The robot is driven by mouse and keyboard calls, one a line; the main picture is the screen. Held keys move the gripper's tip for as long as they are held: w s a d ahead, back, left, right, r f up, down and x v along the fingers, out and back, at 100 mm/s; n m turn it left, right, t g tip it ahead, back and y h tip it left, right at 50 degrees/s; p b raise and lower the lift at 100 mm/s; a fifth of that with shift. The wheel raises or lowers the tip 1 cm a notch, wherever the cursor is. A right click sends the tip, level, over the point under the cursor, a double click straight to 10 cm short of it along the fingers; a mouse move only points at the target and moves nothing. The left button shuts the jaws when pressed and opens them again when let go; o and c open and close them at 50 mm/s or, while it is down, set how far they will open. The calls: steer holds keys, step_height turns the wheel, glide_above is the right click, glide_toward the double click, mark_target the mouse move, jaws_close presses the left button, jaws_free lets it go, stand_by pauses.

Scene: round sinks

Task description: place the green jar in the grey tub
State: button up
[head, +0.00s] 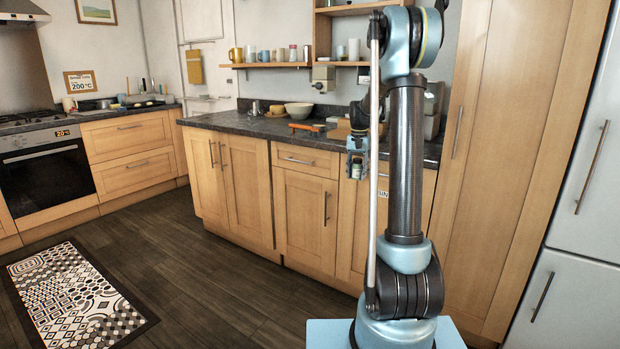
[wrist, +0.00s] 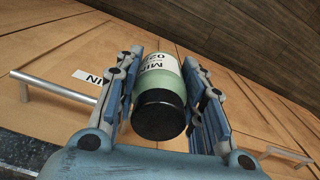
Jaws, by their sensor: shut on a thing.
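The green jar (wrist: 160,85) has a black lid and a white label with dark print. In the wrist view it sits between the two blue fingers of my gripper (wrist: 163,95), with its lid toward the camera. My gripper is shut on it. In the head view my gripper (head: 357,155) is in front of the counter, near the height of its top, and the jar (head: 356,171) shows small between the fingers. I cannot make out the grey tub for sure. A grey shape (head: 431,122) on the counter is partly hidden behind my arm.
The dark counter (head: 235,122) holds a pale bowl (head: 299,109), an orange-brown item (head: 306,127) and other small things. Wooden cabinets (head: 304,215) stand below it. A shelf (head: 265,65) with cups hangs above. A patterned mat (head: 75,300) lies on the open floor at left.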

mark_target(359, 159)
step_height(359, 159, down, 11)
steer(key=s+n, duration=0.1)
steer(key=n, duration=0.3)
steer(key=shift+m, duration=0.6)
steer(key=s+r, duration=0.1)
steer(key=r, duration=1)
steer(key=s+r, duration=0.1)
steer(key=r, duration=0.5)
steer(key=shift+s+r, duration=0.2)
steer(key=shift+s, duration=0.15)
steer(key=s+d+r+m, duration=0.1)
steer(key=s+r, duration=0.2)
steer(key=r, duration=0.4)
steer(key=s+d+r+m, duration=0.1)
steer(key=s+r, duration=0.2)
steer(key=r, duration=0.4)
steer(key=shift+s+r, duration=0.4)
steer(key=shift+w, duration=0.1)
